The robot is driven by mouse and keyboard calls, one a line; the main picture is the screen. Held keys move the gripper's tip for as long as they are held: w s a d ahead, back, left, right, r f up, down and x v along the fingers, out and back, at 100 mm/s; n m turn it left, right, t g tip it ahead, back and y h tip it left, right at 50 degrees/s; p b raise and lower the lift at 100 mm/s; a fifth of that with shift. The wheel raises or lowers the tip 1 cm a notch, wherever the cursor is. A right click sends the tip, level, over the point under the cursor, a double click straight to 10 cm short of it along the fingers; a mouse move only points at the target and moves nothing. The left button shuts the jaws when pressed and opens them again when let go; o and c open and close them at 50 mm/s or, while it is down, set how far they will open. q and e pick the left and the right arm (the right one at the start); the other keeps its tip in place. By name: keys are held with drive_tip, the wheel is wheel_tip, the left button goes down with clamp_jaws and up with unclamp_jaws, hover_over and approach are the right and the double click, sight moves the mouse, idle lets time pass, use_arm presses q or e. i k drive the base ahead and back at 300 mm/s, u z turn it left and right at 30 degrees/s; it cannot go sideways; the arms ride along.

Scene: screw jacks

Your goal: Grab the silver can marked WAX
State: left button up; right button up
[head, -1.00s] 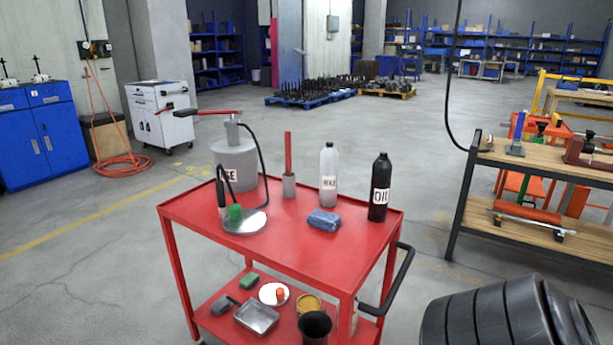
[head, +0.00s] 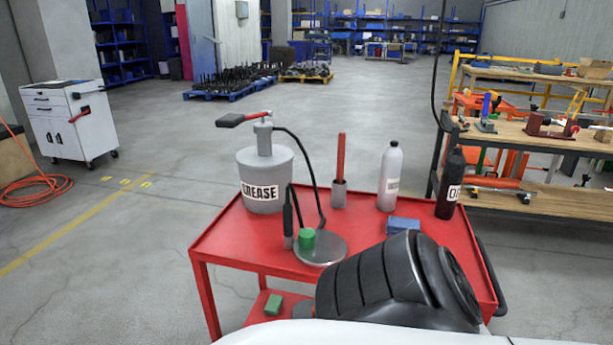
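The silver can marked WAX (head: 389,180) stands upright on the top of the red cart (head: 255,245), towards its back right. It has a black cap, and its pale label is turned partly aside and hard to read now. A black bottle marked OIL (head: 449,186) stands to its right, apart from it. A blue folded cloth (head: 403,225) lies in front of the can. A black ribbed part of my own arm covers the front right of the cart top. Neither of my grippers shows.
A grey GREASE pump (head: 266,172), a red-handled tool in a cup (head: 340,187) and a round metal plate with a green piece (head: 307,238) stand on the cart's left and middle. A wooden workbench (head: 530,135) is at right.

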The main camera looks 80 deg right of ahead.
sight(392, 158)
drive_tip(key=z, duration=1.75)
